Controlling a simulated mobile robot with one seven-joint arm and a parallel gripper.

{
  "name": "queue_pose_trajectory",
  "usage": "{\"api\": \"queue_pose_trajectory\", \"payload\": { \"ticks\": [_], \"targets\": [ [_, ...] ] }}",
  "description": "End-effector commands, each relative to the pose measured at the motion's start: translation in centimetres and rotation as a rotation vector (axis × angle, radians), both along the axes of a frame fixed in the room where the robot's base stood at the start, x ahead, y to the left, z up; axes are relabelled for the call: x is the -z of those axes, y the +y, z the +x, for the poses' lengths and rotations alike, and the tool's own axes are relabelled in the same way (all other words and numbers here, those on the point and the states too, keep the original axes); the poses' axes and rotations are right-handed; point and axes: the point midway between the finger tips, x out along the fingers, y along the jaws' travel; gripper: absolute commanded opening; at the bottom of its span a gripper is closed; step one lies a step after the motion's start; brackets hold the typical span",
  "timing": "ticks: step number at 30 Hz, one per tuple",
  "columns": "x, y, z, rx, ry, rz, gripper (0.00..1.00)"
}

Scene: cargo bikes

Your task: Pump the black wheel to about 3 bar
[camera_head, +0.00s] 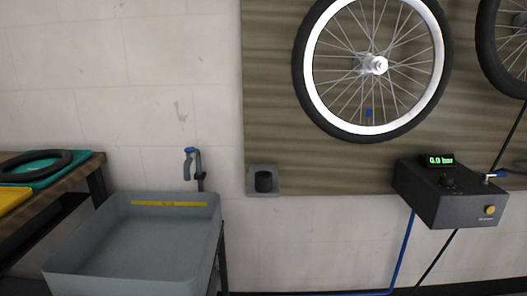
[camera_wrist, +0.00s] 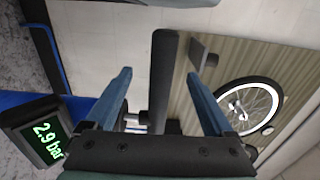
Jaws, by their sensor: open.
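In the head view a wheel with a dark rim and black tyre (camera_head: 490,50) shows partly at the top right, cut by the frame edge. A black-tyred wheel with a white rim (camera_head: 298,65) hangs on the board; a white-rimmed wheel also shows in the wrist view (camera_wrist: 222,100). A dark control box (camera_head: 440,205) has a green display (camera_head: 440,160) that seems to read 0.0 bar. In the wrist view a display (camera_wrist: 45,135) reads 2.9 bar. My gripper (camera_wrist: 163,80) is open, with a dark bar (camera_wrist: 163,75) seen between its blue fingers. Contact cannot be told. The head view does not show my gripper.
A grey basin (camera_head: 75,250) stands at the lower left, beside a wooden bench (camera_head: 95,165) with a dark ring (camera_head: 35,165). A grey bracket (camera_head: 254,171) with a black cylinder is on the wall. A blue hose (camera_head: 404,250) runs down from the box.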

Motion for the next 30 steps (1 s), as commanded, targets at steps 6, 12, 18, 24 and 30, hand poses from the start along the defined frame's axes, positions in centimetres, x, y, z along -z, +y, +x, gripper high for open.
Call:
{"api": "queue_pose_trajectory", "payload": {
  "ticks": [6, 12, 18, 24, 30],
  "targets": [
    [-0.1, 0.0, -2.2, 0.000, 0.001, 0.000, 0.88],
    [-0.1, 0.1, -4.2, -0.001, 0.001, -0.002, 0.88],
    [-0.1, 0.0, -6.2, 0.000, 0.000, 0.000, 0.88],
    [-0.1, 0.0, -8.1, -0.001, 0.000, -0.001, 0.88],
    [-0.1, 0.0, -8.7, 0.000, -0.002, -0.001, 0.88]
  ]
}}
